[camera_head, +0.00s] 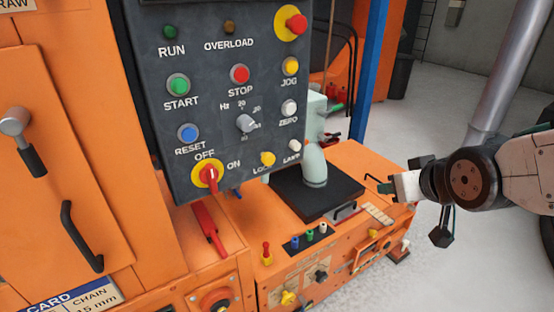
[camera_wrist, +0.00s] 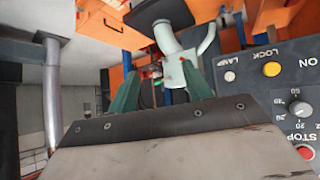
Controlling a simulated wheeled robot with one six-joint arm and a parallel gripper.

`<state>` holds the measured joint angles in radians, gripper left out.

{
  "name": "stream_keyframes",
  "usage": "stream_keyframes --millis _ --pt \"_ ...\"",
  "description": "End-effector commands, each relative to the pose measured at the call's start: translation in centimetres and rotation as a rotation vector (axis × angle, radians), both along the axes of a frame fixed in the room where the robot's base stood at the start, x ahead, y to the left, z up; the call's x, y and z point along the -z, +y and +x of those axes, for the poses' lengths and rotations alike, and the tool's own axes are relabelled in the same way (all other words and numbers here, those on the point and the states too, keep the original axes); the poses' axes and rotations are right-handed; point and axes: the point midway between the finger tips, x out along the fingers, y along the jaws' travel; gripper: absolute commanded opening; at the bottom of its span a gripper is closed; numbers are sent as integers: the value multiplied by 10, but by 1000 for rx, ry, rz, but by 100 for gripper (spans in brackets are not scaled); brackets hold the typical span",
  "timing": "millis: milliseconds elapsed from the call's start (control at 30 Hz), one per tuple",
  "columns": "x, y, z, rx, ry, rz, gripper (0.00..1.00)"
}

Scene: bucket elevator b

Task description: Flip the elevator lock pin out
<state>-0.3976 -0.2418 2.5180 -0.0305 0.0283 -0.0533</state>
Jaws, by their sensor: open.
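No part is clearly labelled as the lock pin. A small red pin with a yellow collar (camera_head: 267,253) stands upright on the orange deck's front left. A red lever (camera_head: 210,233) hangs below the control panel's left side. I cannot tell if either is the lock pin. My gripper (camera_head: 380,184) is at the right of the head view, above the deck's right end and well apart from both. In the wrist view, my gripper's two green fingers (camera_wrist: 158,82) are spread with nothing gripped between them. A pale green pipe fitting (camera_wrist: 175,65) shows beyond them.
The dark control panel (camera_head: 220,100) with buttons and knobs stands left of my gripper. The pale fitting (camera_head: 315,165) rises from a black plate (camera_head: 300,200) on the deck. A blue post (camera_head: 371,65) stands behind. The grey floor (camera_head: 440,110) is open at the right.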

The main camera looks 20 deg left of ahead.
Motion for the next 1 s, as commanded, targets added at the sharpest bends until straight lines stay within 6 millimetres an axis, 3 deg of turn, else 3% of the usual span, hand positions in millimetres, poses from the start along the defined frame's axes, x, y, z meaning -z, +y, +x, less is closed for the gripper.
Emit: stream_keyframes --millis 33,200,300,400,667,1000 --pt "9 32 10 -63 -65 22 50" --pt "19 127 24 -230 -324 142 50" --pt "22 170 16 -306 -450 216 50" --pt "23 200 5 -361 -544 280 50" --pt "23 231 -9 -412 -648 357 50" --pt "23 267 27 -411 -650 359 50"
